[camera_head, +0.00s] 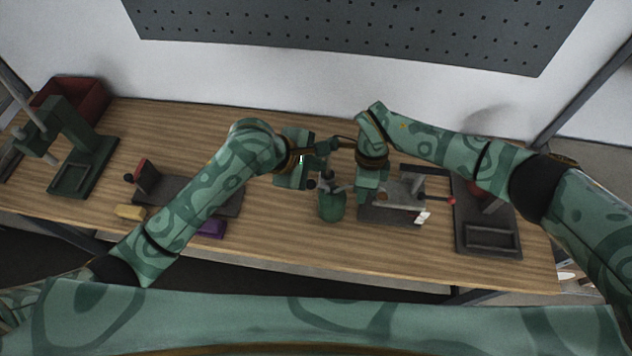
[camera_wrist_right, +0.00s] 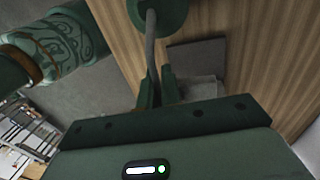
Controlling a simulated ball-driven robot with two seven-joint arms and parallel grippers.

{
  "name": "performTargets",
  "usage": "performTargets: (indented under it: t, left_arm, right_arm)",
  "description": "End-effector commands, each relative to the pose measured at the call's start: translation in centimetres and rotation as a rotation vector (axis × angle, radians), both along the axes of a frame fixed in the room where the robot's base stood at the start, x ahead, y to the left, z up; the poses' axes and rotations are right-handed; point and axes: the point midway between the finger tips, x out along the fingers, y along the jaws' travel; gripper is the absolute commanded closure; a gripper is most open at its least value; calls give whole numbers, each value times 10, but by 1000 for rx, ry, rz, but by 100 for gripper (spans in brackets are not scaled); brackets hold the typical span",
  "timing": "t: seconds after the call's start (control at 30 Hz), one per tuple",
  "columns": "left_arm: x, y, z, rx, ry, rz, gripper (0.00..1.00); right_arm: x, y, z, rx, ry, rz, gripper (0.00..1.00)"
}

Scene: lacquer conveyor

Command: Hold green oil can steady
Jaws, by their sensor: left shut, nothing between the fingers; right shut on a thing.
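The green oil can (camera_head: 331,207) is a rounded can near the front middle of the bench. It also shows at the top of the right wrist view (camera_wrist_right: 160,14), with a thin grey spout or stem (camera_wrist_right: 151,48) running down between the fingers. My right gripper (camera_head: 341,188) is shut on this thin part, beside the can's top; the gripper also shows in the right wrist view (camera_wrist_right: 156,92). My left gripper (camera_head: 326,148) is shut and empty, behind and above the can. I cannot tell whether the can's base touches the bench.
A grey fixture with a red-knobbed lever (camera_head: 405,193) stands right of the can. A dark tray (camera_head: 490,238) lies farther right. At left are a green press (camera_head: 75,165), a red bin (camera_head: 85,100), a yellow block (camera_head: 130,212) and a purple block (camera_head: 211,229). The bench front edge is close.

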Motion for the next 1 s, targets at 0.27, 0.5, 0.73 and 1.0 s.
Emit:
performTargets:
  t: [0.27,0.5,0.73,1.0]
  left_arm:
    - [0,0,0,0,0,0,100]
    - [0,0,0,0,0,0,100]
    - [0,0,0,0,0,0,100]
    - [0,0,0,0,0,0,100]
  right_arm:
    - [0,0,0,0,0,0,100]
    - [0,0,0,0,0,0,69]
    - [0,0,0,0,0,0,69]
    - [8,-1,31,0,-5,1,69]
